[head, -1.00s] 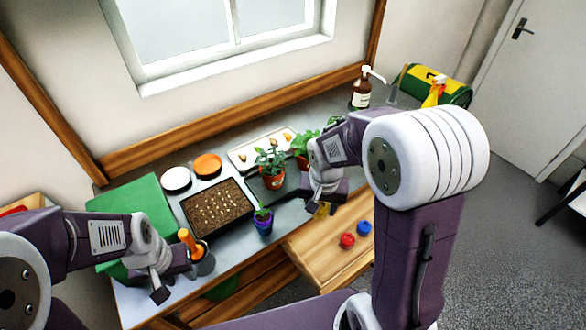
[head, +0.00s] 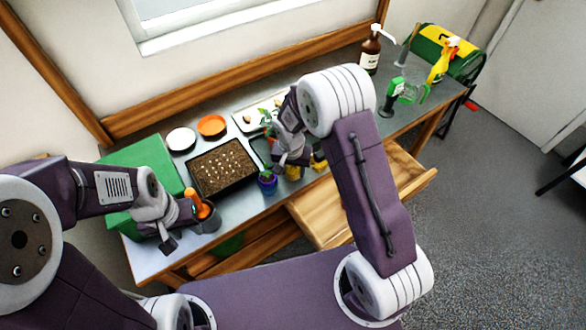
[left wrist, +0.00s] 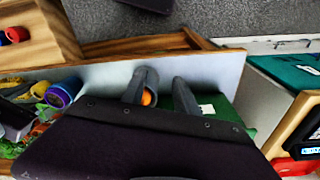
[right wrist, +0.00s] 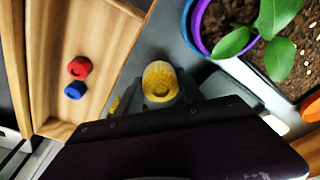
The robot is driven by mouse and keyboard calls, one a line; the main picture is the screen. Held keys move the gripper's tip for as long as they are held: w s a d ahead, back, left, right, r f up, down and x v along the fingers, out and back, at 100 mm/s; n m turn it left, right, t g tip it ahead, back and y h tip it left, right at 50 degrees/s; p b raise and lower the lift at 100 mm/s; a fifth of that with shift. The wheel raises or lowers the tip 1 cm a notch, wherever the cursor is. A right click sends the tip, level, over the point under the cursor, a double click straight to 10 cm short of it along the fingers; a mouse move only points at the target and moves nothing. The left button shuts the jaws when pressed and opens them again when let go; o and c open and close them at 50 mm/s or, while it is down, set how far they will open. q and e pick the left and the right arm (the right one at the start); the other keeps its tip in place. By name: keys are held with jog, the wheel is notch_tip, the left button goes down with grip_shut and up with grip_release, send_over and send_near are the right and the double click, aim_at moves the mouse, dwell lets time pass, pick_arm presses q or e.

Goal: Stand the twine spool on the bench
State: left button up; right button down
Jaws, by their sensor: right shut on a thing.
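The yellow twine spool (right wrist: 160,80) is between the fingertips of my right gripper (right wrist: 158,92), which is shut on it. In the right wrist view I look down on its round end, over the grey bench (right wrist: 160,30) near the front edge. In the head view a yellow patch (head: 292,173) shows under my right gripper (head: 292,164), close to the purple pot. Whether the spool touches the bench I cannot tell. My left gripper (head: 180,226) is open beside an orange-handled tool (head: 192,199); its fingers are apart in the left wrist view (left wrist: 160,88).
A purple pot with a seedling (right wrist: 208,25) stands close to the spool. The open drawer (right wrist: 50,100) holds a red item (right wrist: 80,67) and a blue item (right wrist: 75,90). A seed tray (head: 222,172) lies behind. The bench's right part (head: 400,118) has free room.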

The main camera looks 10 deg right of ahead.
aim_at(292, 175)
jog(key=shift+s, duration=0.1)
jog(key=shift+f, duration=0.2)
jog(key=c, duration=0.7)
grip_release()
jog(key=shift+r, duration=0.15)
notch_tip(292, 175, up, 12)
jog(key=s, duration=0.2)
jog(key=s+d+n, duration=0.1)
jog(key=s, duration=0.4)
jog(key=s+d+f+n, duration=0.1)
jog(key=s+d+n, duration=0.1)
jog(key=s, duration=0.3)
jog(key=s+d+n+y, duration=0.1)
jog(key=s+d, duration=0.1)
jog(key=s, duration=0.3)
jog(key=shift+s+f+n, duration=0.2)
jog(key=shift+n, duration=0.2)
